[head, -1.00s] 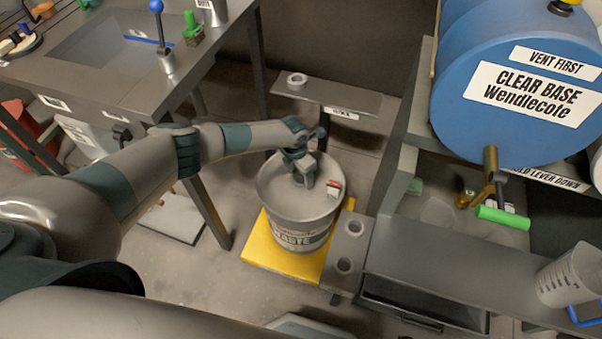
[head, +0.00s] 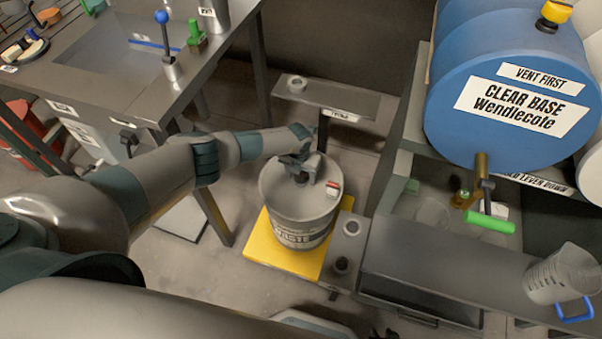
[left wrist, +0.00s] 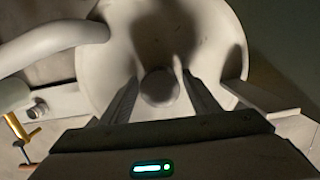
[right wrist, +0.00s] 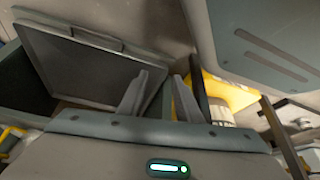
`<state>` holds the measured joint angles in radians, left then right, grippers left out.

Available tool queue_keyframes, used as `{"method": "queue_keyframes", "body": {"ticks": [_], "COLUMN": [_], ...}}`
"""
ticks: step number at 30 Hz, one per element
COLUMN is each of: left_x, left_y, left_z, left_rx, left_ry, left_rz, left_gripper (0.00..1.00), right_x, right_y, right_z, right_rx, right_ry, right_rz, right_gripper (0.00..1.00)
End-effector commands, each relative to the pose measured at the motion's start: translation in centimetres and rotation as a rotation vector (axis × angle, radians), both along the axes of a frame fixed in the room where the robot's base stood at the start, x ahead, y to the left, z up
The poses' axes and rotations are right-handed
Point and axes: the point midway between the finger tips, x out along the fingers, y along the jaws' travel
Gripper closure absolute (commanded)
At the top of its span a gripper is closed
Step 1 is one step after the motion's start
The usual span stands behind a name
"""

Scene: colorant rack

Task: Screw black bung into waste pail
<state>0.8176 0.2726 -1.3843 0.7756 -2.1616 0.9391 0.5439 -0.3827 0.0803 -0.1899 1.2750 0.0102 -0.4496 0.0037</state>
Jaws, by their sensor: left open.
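The waste pail (head: 295,215) stands upright on a yellow platform, with a pale lid and a small red-and-white item (head: 333,189) near its right rim. My left gripper (head: 306,176) is over the middle of the lid. In the left wrist view a round dark piece, seemingly the black bung (left wrist: 159,87), lies between the spread fingers of my left gripper (left wrist: 160,95). I cannot tell how deep it sits in the lid. My right gripper (right wrist: 160,80) shows only in its own wrist view, fingers apart and nothing visible between them.
A low shelf (head: 350,101) stands behind the pail. A small side stand (head: 345,245) with round holders is close to its right. A blue drum (head: 510,90) with a green-handled tap (head: 490,223) is at the right. A bench with a sink (head: 125,45) is at the left.

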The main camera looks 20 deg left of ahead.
Motion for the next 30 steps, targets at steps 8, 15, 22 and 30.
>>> {"method": "queue_keyframes", "body": {"ticks": [8,15,22,30], "left_x": [-0.1,-0.1,0.0,0.1], "left_y": [-0.1,0.0,0.0,-0.1], "left_z": [0.1,0.0,-0.1,0.0], "left_rx": [0.000,0.000,0.000,0.001], "left_ry": [0.002,0.001,0.001,0.001], "left_rz": [0.191,0.248,0.245,0.244], "left_gripper": [0.44,0.44,0.44,0.44], "right_x": [1.0,1.2,1.2,1.2], "right_y": [1.2,1.4,1.4,1.5], "right_z": [1.1,1.1,1.1,1.1], "right_rx": [0.023,0.029,0.029,0.029], "right_ry": [-0.077,-0.097,-0.097,-0.096], "right_rz": [0.010,0.012,0.012,0.012], "right_gripper": [0.69,0.69,0.69,0.69]}}
